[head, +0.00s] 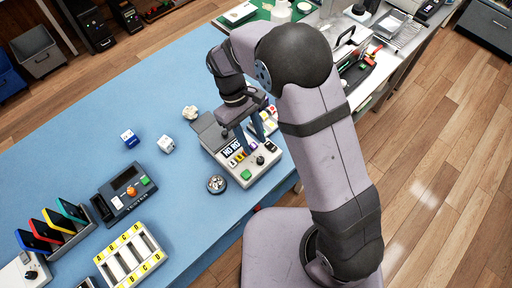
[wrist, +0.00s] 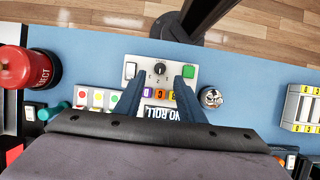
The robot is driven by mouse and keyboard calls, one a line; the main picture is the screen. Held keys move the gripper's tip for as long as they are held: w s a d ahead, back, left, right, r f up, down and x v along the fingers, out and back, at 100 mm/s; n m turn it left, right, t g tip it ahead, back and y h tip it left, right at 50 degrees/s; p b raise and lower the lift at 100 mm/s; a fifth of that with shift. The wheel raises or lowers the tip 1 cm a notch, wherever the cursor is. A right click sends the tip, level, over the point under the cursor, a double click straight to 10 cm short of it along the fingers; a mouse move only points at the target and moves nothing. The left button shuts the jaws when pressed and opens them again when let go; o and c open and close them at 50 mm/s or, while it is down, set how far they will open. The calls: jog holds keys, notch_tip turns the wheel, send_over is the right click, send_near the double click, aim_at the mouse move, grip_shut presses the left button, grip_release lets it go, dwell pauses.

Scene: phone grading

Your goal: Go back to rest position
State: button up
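My gripper (head: 253,142) hangs over a light grey control panel (head: 262,178) at the right part of the blue table. In the wrist view my gripper (wrist: 158,78) has its two dark blue fingers spread apart over the same panel (wrist: 170,48), with nothing held between them. I cannot tell whether the fingertips touch the panel.
A round metal piece (head: 217,184) lies left of the panel. A red cylinder (wrist: 28,68) shows in the wrist view.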

jog(key=shift+w+a+r, duration=0.1)
jog(key=shift+w+r, duration=0.05)
jog(key=shift+r, duration=0.3)
jog(key=s+d+r+m+t+y, duration=0.1)
jog(key=s+d+m, duration=0.3)
jog(key=d, duration=0.4)
jog(key=s+d+r+m+t+y, duration=0.2)
jog(key=s+d+m, duration=0.3)
jog(key=d, duration=0.3)
jog(key=shift+s+d+r, duration=0.35)
jog(key=shift+d+r, duration=0.05)
jog(key=shift+r, duration=0.2)
dwell(1.9)
